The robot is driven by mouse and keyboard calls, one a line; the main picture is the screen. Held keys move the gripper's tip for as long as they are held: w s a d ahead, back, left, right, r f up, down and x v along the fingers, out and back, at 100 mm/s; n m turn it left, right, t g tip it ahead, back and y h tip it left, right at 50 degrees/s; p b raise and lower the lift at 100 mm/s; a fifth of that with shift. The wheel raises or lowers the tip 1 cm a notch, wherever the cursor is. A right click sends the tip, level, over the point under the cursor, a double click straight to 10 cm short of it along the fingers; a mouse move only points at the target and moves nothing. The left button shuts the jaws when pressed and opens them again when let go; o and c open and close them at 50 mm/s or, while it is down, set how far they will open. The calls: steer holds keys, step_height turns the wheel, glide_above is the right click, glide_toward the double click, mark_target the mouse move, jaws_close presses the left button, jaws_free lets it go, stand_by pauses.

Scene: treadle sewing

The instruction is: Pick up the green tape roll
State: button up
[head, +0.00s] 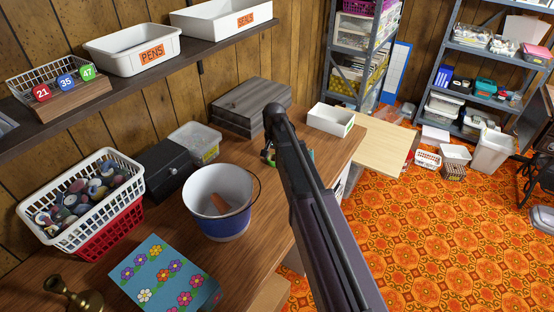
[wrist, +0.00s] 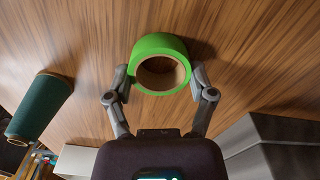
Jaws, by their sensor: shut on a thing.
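The green tape roll (wrist: 160,43) is a bright green ring with a brown cardboard core, upper middle in the wrist view. My gripper (wrist: 162,80) has one finger at each side of the roll and is shut on it. The roll is over the brown wooden tabletop (wrist: 90,45); I cannot tell whether it touches the wood. In the head view my arm hides most of the gripper and roll.
A dark green spool (wrist: 40,105) stands left in the wrist view, a grey box (wrist: 270,145) lower right. In the head view, a blue-white bucket (head: 222,222), a flowered box (head: 160,275), a white tray (head: 330,120) and a basket of spools (head: 125,180) occupy the bench.

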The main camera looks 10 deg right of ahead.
steer(key=shift+r, duration=0.15)
step_height(320, 180, up, 3)
steer(key=p, duration=0.3)
steer(key=s+d, duration=0.2)
steer(key=s, duration=0.2)
steer(key=s+d+r+p, duration=0.1)
steer(key=s+d, duration=0.1)
steer(key=s, duration=0.3)
steer(key=s+d+p, duration=0.1)
steer(key=s+d, duration=0.1)
steer(key=s, duration=0.3)
steer(key=shift+s+d+r, duration=0.2)
steer(key=shift+s+r, duration=0.05)
steer(key=shift+r, duration=0.1)
steer(key=shift+s, duration=0.1)
